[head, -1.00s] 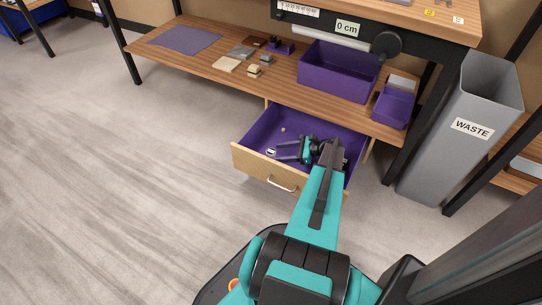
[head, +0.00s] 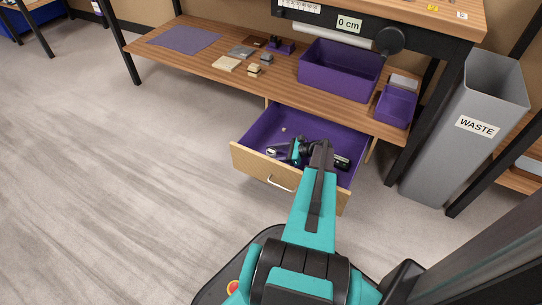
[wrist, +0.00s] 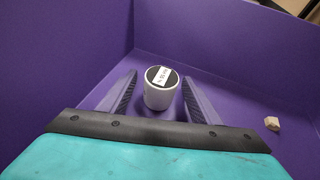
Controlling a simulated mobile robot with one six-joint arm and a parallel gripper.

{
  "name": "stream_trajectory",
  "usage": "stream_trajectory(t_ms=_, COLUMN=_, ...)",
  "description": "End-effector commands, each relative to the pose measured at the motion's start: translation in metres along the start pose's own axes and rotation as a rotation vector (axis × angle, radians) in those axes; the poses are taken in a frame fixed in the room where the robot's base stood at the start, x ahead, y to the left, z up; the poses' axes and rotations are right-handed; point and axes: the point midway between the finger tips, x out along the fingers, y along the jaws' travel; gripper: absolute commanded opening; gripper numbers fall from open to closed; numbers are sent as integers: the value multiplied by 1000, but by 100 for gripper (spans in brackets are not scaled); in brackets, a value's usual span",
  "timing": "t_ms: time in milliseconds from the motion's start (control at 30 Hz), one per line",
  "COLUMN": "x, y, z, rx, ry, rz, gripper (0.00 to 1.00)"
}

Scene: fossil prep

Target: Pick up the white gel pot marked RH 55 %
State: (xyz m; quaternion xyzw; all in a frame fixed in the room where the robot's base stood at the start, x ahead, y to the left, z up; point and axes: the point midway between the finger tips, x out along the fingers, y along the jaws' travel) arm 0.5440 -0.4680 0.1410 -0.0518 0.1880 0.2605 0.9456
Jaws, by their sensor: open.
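A small white pot (wrist: 160,92) with a black top and a white label stands upright on the drawer floor. The label's print is too small to read for certain. My gripper (wrist: 160,80) is open, with one finger on each side of the pot and a gap visible around it. In the head view the pot (head: 271,152) is at the left front of the open purple-lined drawer (head: 262,132). My gripper (head: 280,153) reaches down into the drawer just right of it, its fingers partly hidden by my arm.
A small beige lump (wrist: 272,123) lies to the right in the drawer. A dark object (head: 342,162) lies at the drawer's right. Purple drawer walls are close around my gripper. A wooden shelf (head: 205,62) with a purple bin (head: 338,82) is behind; a grey waste bin (head: 460,140) stands right.

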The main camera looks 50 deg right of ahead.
Motion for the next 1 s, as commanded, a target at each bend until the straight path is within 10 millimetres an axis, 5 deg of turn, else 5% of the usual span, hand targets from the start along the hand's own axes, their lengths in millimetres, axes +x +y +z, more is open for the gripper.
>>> stream_trajectory(t_ms=167, x=0, y=0, z=0, rx=0, ry=0, rz=0, gripper=58)
stream_trajectory(t_ms=467, x=-1, y=0, z=0, rx=0, ry=0, rz=-1, gripper=13)
stream_trajectory(t_ms=767, x=-2, y=0, z=2, rx=0, ry=0, rz=-1, gripper=13)
stream_trajectory(t_ms=1000, x=-10, y=0, z=21, rx=-1, ry=0, rz=-2, gripper=13)
